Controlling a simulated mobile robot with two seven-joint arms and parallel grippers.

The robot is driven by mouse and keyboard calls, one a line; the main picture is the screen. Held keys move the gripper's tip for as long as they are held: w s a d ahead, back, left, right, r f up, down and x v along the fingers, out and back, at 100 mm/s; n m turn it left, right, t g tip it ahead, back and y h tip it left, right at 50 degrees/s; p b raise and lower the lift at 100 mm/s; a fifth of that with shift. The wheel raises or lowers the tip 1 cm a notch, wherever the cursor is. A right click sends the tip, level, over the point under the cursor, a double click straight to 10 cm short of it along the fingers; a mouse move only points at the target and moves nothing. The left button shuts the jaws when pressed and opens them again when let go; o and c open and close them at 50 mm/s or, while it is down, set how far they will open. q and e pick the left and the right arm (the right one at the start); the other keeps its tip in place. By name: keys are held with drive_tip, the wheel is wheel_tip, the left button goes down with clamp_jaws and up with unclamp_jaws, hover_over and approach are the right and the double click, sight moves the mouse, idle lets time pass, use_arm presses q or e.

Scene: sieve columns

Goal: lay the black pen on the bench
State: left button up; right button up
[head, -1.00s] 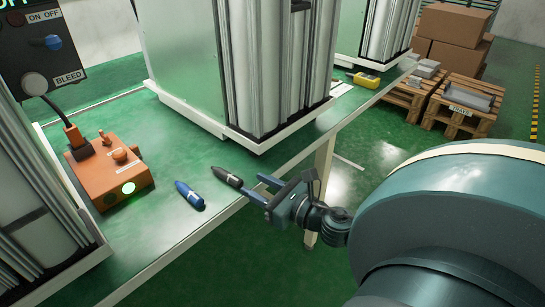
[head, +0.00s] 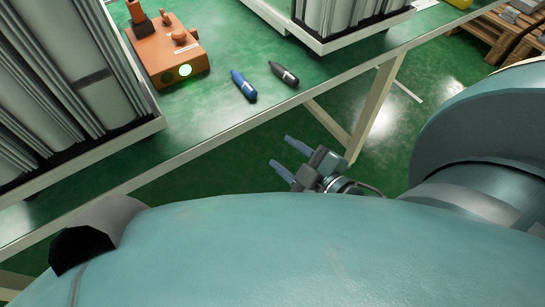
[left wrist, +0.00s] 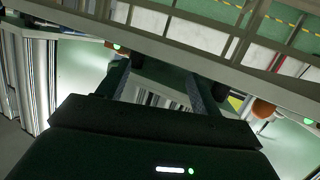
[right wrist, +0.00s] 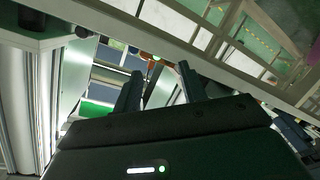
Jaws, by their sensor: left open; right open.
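The black pen (head: 284,74) lies on the green bench top (head: 215,108) close to its front edge, and nothing touches it. My right gripper (head: 280,150) is open and empty, off the bench's front edge and below the pen in the head view. Its two spread fingers also show in the right wrist view (right wrist: 160,72) with nothing between them. My left gripper (left wrist: 158,72) shows only in the left wrist view, its fingers apart and empty. I cannot make out the pen in either wrist view.
A blue pen (head: 244,86) lies just left of the black one. An orange box (head: 168,52) with a lit green button stands behind it. Sieve columns stand at the left (head: 110,90) and back (head: 345,38). The floor in front of the bench edge is clear.

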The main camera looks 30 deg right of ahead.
use_arm(q)
drive_tip(key=shift+w+d+r+m+g+y+p, duration=0.15)
drive_tip(key=shift+r+g+p, duration=0.45)
drive_tip(key=shift+p, duration=2.35)
drive_tip(key=shift+w+d+r+m+g+y+p, duration=0.15)
drive_tip(key=shift+r+g+p, duration=0.5)
drive_tip(key=shift+p, duration=2.25)
drive_tip(key=shift+r+m+g+y+p, duration=0.15)
drive_tip(key=shift+r+g+p, duration=0.45)
drive_tip(key=shift+p, duration=2.35)
use_arm(e)
drive_tip(key=s+a+r+m+g, duration=0.1)
drive_tip(key=a+r+m+g, duration=0.3)
drive_tip(key=a+m, duration=0.1)
drive_tip(key=shift+s+a+m+g, duration=0.2)
drive_tip(key=shift+m+g, duration=0.1)
drive_tip(key=shift+m, duration=0.6)
